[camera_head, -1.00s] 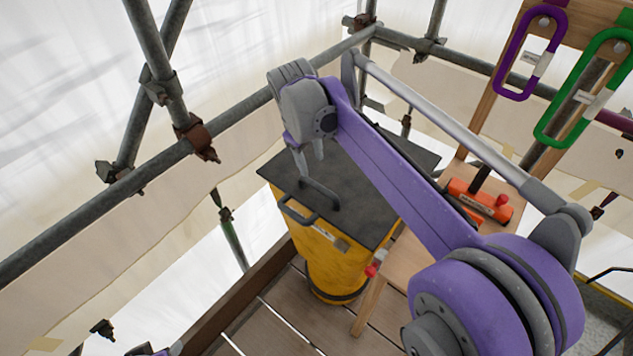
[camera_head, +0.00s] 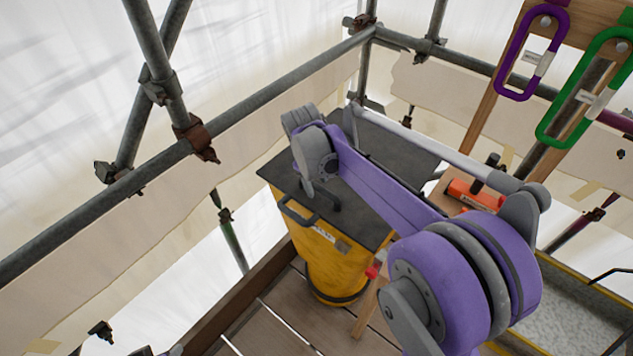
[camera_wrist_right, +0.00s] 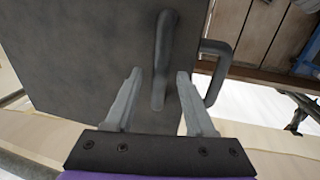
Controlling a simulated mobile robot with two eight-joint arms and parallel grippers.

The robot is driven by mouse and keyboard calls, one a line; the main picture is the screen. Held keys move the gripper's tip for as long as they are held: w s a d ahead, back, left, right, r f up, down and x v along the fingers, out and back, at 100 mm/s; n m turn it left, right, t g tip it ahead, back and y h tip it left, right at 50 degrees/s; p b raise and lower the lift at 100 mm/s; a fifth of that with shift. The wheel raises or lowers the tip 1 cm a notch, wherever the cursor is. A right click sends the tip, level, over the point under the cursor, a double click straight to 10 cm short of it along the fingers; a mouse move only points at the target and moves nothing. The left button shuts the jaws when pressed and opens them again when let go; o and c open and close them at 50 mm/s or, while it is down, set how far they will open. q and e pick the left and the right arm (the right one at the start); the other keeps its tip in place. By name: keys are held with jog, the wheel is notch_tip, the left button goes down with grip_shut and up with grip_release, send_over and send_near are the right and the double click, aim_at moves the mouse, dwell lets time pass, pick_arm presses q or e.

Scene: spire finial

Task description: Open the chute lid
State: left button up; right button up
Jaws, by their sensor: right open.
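The chute is a yellow tapering body (camera_head: 335,262) with a flat black lid (camera_head: 372,150) lying shut on top. A dark bar handle (camera_head: 330,196) stands on the lid near its front left corner, and another dark handle loop (camera_head: 297,212) sticks out at the front edge. My right gripper (camera_head: 309,190) is low over the lid at the bar handle. In the right wrist view, my right gripper (camera_wrist_right: 157,76) is open, with the lid's bar handle (camera_wrist_right: 163,60) reaching between its fingers. The loop handle (camera_wrist_right: 218,72) is outside the right finger. My left gripper is not in view.
Scaffold tubes (camera_head: 262,98) and white sheeting stand behind and left of the chute. A wooden stand with an orange-red tool (camera_head: 474,194) is right of it. Purple (camera_head: 532,52) and green (camera_head: 588,75) carabiner-like loops hang at upper right. Plank flooring (camera_head: 272,320) lies in front.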

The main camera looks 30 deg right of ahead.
grip_shut()
dwell(1.3)
